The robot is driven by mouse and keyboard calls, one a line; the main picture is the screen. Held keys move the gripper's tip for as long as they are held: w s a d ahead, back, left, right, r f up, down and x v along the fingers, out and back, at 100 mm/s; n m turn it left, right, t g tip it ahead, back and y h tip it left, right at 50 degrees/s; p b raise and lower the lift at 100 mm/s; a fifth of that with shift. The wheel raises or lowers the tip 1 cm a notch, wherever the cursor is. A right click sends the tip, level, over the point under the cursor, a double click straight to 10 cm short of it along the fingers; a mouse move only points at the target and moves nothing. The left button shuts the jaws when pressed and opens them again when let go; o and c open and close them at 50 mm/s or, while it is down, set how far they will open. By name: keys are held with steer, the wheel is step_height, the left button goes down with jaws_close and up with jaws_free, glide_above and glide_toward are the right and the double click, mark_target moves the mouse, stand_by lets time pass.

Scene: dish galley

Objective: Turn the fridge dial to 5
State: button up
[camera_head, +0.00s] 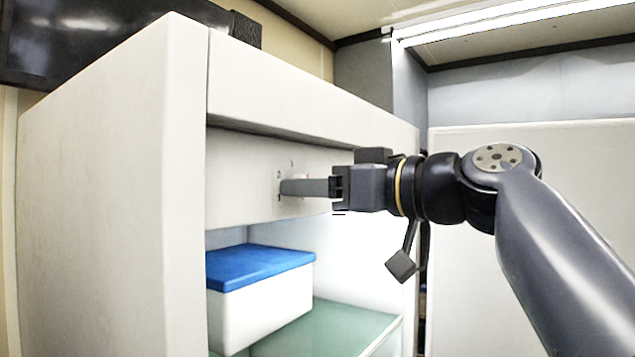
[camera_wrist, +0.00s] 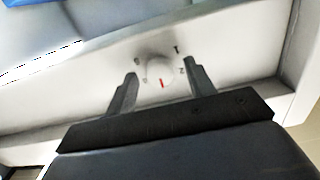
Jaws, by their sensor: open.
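The fridge dial (camera_wrist: 158,72) is a small round white knob with a red mark near its lower edge in the wrist view. Small dark marks or numerals stand around it on the white panel; they are too blurred to read surely. My gripper (camera_wrist: 158,82) is open, with one finger on each side of the dial and a gap on both sides. In the head view my gripper (camera_head: 290,187) reaches to the fridge panel (camera_head: 240,180), and its fingers hide most of the dial.
The white fridge (camera_head: 110,190) stands open below the panel. A white box with a blue lid (camera_head: 262,268) sits on its green glass shelf (camera_head: 345,335). A dark screen (camera_head: 65,40) is at the upper left.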

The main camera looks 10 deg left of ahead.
steer(key=shift+c, duration=0.4)
steer(key=c, duration=0.9)
steer(key=shift+m, duration=0.4)
steer(key=shift+m+p, duration=0.85)
steer(key=shift+m, duration=10.65)
